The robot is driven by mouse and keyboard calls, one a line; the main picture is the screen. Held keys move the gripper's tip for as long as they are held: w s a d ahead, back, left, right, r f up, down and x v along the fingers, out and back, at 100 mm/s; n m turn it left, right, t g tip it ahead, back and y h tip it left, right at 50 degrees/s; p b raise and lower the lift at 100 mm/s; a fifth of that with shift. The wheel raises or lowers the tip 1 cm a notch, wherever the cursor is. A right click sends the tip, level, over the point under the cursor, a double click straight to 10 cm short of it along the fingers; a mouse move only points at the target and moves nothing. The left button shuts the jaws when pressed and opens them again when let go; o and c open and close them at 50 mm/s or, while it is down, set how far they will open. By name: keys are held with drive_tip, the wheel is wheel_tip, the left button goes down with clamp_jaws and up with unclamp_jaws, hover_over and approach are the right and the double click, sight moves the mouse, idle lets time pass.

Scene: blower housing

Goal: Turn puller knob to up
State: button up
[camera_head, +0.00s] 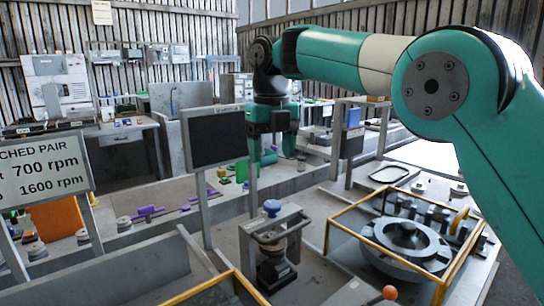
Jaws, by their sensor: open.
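A blue knob (272,207) sits on top of a small grey frame (278,224), which looks like the puller, at the lower middle of the view. Inside the frame is a dark block with a brownish round part (271,243) above it. I cannot tell which way the knob is turned. My gripper (271,158) points down, open and empty, in the air above the knob in the picture and apart from it. My teal arm comes in from the right.
A yellow-edged guard (345,231) surrounds a large grey round housing (404,240) at right. A dark screen (214,137) on a post stands just left of my gripper. An orange ball (390,292) is at the bottom. An rpm sign (45,167) stands at left.

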wheel_tip(320, 180, up, 6)
drive_tip(key=p, duration=0.5)
drive_tip(key=shift+r, duration=0.2)
drive_tip(key=s+d+f+m+y, duration=0.1)
drive_tip(key=s+d+f+m, duration=0.2)
drive_tip(key=s+m, duration=0.7)
drive_tip(key=s+d+f+m+y, duration=0.1)
drive_tip(key=s+d+f+m, duration=0.2)
drive_tip(key=s+m, duration=0.8)
drive_tip(key=s+d+f+m+y, duration=0.2)
drive_tip(key=s+d+f+m, duration=0.1)
drive_tip(key=s+m, duration=0.8)
drive_tip(key=shift+d+f+m, duration=0.3)
drive_tip(key=shift+d+m, duration=0.2)
drive_tip(key=shift+d, duration=0.2)
drive_tip(key=shift+s, duration=0.1)
